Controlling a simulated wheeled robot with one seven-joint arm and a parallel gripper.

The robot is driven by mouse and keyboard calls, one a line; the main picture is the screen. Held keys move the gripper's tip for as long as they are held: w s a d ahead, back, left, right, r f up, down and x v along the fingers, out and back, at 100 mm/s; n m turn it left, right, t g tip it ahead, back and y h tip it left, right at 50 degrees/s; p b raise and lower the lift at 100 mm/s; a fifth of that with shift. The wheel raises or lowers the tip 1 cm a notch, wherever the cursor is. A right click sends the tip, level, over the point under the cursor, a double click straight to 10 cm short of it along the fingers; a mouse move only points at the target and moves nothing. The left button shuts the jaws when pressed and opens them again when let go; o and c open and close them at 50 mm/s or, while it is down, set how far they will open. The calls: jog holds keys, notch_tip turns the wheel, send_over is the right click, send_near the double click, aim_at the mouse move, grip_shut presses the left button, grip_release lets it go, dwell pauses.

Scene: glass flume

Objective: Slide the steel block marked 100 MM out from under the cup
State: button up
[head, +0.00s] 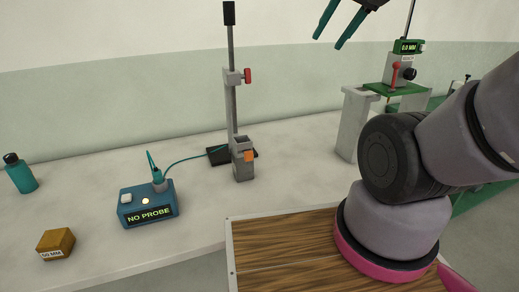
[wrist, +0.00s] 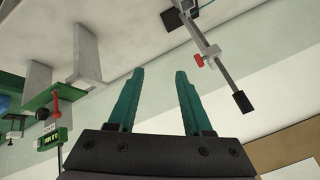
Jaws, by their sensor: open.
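A grey upright block (head: 244,171) stands on the bench at the foot of a rod stand; I cannot read a 100 MM mark on it. A grey open-topped piece (head: 240,144), which looks like the cup, sits directly above it at the rod's lower end, with an orange patch (head: 249,156) at the front. Whether they touch is unclear. My gripper (head: 329,42) is open and empty, high up to the right of the stand. Its teal fingers are spread in the wrist view (wrist: 159,72), where the stand's rod (wrist: 220,68) shows beyond them, tilted.
A brass-coloured block marked 50 MM (head: 55,245), a blue box reading NO PROBE (head: 148,205) with a cable, and a teal bottle (head: 20,174) are on the bench to the left. A green-topped gauge stand (head: 398,88) is on the right. Bench in front of the rod stand is clear.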

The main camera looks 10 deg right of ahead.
jog(key=o, duration=0.8)
jog(key=shift+w+a+f+g, duration=0.1)
jog(key=shift+w+f+g, duration=0.1)
jog(key=shift+g, duration=0.1)
jog(key=w+a+f+m+g+y, duration=0.2)
jog(key=w+a+f+g+y, duration=0.15)
jog(key=w+f, duration=0.4)
jog(key=w+a+f+m+g+y, duration=0.3)
jog(key=w+f+g, duration=0.2)
jog(key=f, duration=0.5)
jog(key=m+y, duration=0.6)
jog(key=m, duration=0.1)
send_near(234, 162)
jog(key=shift+w+d+g, duration=0.3)
jog(key=shift+w+g, duration=0.15)
jog(key=shift+w, duration=0.2)
jog(key=x, duration=1)
jog(key=shift+s+a+f, duration=0.15)
jog(key=shift+a+f, duration=0.05)
jog(key=shift+a, duration=0.15)
